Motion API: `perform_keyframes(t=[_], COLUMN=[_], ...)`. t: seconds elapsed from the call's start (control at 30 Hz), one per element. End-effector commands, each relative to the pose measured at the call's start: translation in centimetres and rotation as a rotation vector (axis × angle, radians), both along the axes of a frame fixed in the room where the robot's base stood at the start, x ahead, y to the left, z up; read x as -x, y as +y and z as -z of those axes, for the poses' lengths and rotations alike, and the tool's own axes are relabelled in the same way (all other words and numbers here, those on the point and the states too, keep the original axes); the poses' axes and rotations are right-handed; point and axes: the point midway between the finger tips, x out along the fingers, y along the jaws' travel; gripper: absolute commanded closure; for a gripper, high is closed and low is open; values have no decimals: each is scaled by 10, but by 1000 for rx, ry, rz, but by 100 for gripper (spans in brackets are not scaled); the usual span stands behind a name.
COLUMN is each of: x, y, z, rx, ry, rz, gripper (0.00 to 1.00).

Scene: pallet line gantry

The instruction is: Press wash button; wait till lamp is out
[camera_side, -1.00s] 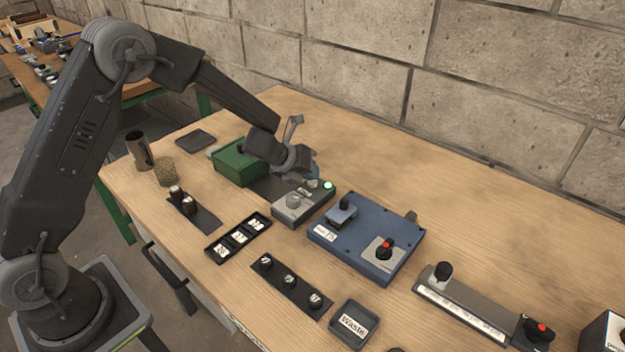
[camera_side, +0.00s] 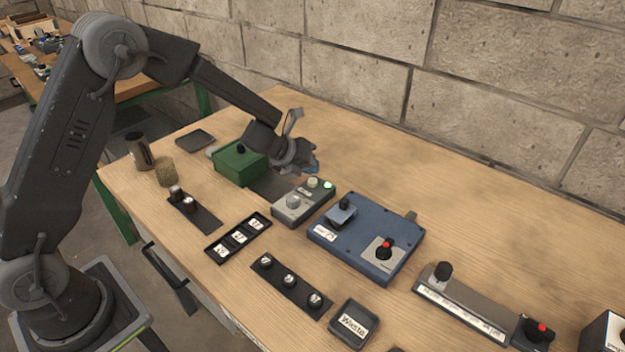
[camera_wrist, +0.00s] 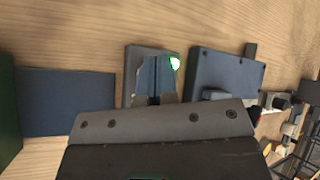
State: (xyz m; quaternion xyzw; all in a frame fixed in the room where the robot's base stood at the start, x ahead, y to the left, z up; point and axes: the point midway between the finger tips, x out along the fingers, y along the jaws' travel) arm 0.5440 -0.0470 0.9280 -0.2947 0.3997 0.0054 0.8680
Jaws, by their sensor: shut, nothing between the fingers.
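A grey control box (camera_side: 290,215) stands in the middle of the bench, with a grey round knob (camera_side: 293,202) at its near end. A small pale button (camera_side: 313,183) and a lamp (camera_side: 328,185) sit at its far end. The lamp is lit green-white and also shows bright in the wrist view (camera_wrist: 175,63). No wash label is readable on the box. My gripper (camera_side: 314,168) is shut and empty, just above and behind the button, apart from it in the side view. In the wrist view my fingers (camera_wrist: 156,78) cover much of the box, hiding the button.
A green box (camera_side: 238,165) stands left of the control box, with a dark flat pad between them. A blue unit (camera_side: 365,240) with a red-topped knob stands close on the right. Black trays and a Waste dish (camera_side: 353,323) lie in front. The bench behind is clear.

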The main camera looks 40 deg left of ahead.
Motion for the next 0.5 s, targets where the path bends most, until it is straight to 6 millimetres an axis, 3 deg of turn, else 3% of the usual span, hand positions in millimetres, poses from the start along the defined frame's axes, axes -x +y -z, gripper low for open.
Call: perform_keyframes(t=[0.17,0.5], x=[0,0], y=[0,-1], z=[-2,-32], rx=[-1,0], ry=[-1,-2], rz=[2,4], gripper=[100,100])
